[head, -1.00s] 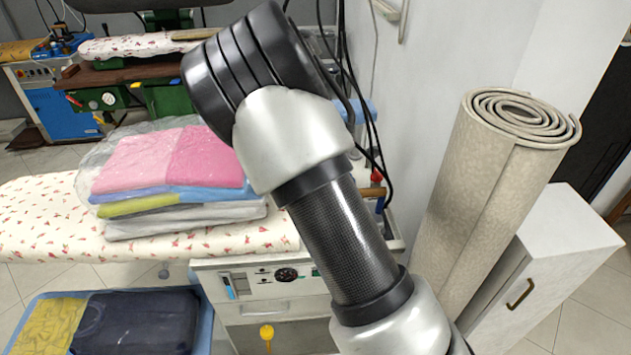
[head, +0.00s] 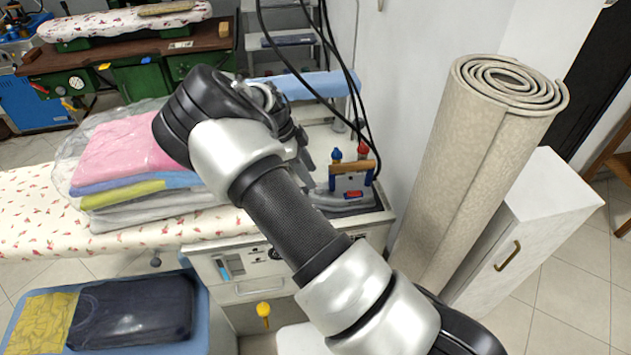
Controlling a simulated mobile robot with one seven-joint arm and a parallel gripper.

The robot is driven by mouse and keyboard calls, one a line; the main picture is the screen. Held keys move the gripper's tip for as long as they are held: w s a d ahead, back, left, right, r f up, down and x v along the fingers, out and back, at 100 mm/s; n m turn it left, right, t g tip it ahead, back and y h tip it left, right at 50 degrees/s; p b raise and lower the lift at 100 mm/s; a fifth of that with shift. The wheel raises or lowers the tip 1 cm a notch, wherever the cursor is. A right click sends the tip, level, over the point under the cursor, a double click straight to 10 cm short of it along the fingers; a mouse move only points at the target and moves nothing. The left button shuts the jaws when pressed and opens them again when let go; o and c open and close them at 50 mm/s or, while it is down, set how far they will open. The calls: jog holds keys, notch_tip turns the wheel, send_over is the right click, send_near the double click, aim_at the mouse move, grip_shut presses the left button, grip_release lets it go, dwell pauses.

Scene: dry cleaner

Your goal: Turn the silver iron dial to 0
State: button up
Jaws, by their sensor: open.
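The silver iron (head: 345,200) rests on the right end of the white ironing station, with a brown handle (head: 354,167) and a small red part on its side. Blue and red knobs (head: 336,155) stand up just behind the handle. I cannot make out the iron's dial or its setting at this size. My gripper (head: 307,176) is open and empty, just left of the iron, with its fingers pointing down beside it. I cannot tell whether it touches the iron. My arm hides part of the station's front panel.
Folded wrapped clothes (head: 130,160) lie on the floral ironing board (head: 35,215) to the left. Black cables hang behind the iron. A rolled carpet (head: 475,170) and white cabinet (head: 535,230) stand close on the right.

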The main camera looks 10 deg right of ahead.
aim_at(318, 184)
jog(key=shift+x, duration=2.65)
jog(key=c, duration=1.1)
jog(key=shift+o, duration=0.2)
jog(key=shift+n, duration=0.4)
jog(key=n+t+b, duration=0.1)
jog(key=n, duration=0.1)
jog(key=n+t+b, duration=0.1)
jog(key=n+b, duration=0.1)
jog(key=shift+s+f+n, duration=0.1)
jog(key=shift+s+n, duration=0.1)
jog(key=shift+n, duration=0.2)
jog(key=n+b, duration=0.1)
jog(key=n, duration=0.1)
jog(key=n+t+y+b, duration=0.1)
jog(key=n+b, duration=0.1)
jog(key=shift+s+d+t, duration=0.15)
jog(key=shift+t, duration=0.15)
jog(key=shift+n+t+y+b, duration=0.3)
jog(key=shift+n+y+b, duration=0.3)
jog(key=shift+n, duration=0.7)
